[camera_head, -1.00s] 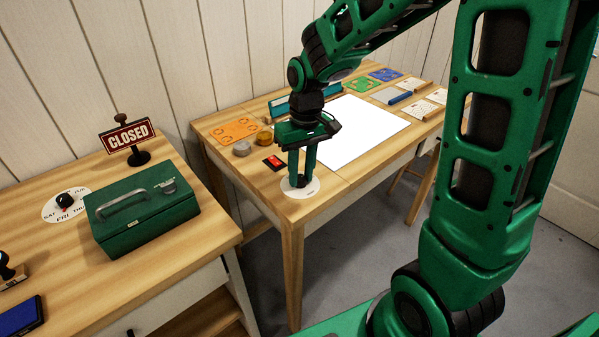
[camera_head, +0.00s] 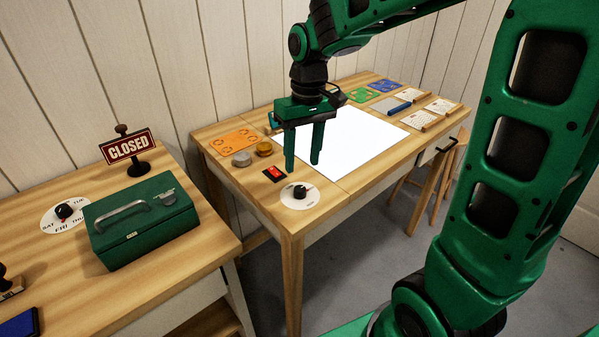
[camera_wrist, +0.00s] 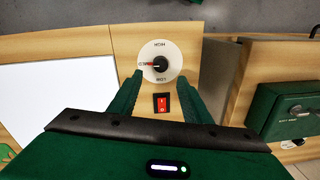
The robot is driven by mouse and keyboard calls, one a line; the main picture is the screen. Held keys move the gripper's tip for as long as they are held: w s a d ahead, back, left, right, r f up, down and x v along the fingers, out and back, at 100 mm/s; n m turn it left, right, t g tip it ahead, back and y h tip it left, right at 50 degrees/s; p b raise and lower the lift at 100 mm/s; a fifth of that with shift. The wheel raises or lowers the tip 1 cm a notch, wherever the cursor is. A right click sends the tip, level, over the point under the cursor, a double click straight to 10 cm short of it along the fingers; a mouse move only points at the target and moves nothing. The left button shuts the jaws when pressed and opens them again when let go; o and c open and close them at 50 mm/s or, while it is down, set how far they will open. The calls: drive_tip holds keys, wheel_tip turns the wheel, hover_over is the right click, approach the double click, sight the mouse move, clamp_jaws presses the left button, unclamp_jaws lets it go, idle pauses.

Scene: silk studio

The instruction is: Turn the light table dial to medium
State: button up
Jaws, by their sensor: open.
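The light table dial (camera_head: 299,195) is a black knob on a white round plate at the near corner of the wooden table. In the wrist view the dial (camera_wrist: 160,64) lies just beyond the fingertips, and its red pointer aims left at a small label that looks like MED. The other two labels on the plate look like HIGH and LOW. My gripper (camera_head: 303,164) is open and empty, raised above the table and apart from the knob. In the wrist view my gripper's (camera_wrist: 160,78) fingers stand wide on both sides.
The light panel (camera_head: 350,140) glows white. A red switch (camera_head: 274,174) sits beside the dial, with two small round tins (camera_head: 263,149) and an orange card (camera_head: 234,139) behind. A green box (camera_head: 140,225) and CLOSED sign (camera_head: 128,146) stand on the left table.

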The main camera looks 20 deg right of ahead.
drive_tip(key=shift+r, duration=1.35)
drive_tip(key=s+d+f+m, duration=0.1)
drive_tip(key=s+d+m, duration=0.3)
drive_tip(key=s+d, duration=0.4)
drive_tip(key=s+d+f+m, duration=0.2)
drive_tip(key=s+d, duration=0.6)
drive_tip(key=s, duration=0.8)
drive_tip(key=shift+d+f+m, duration=0.2)
drive_tip(key=shift+d+m, duration=0.2)
drive_tip(key=shift+m, duration=0.5)
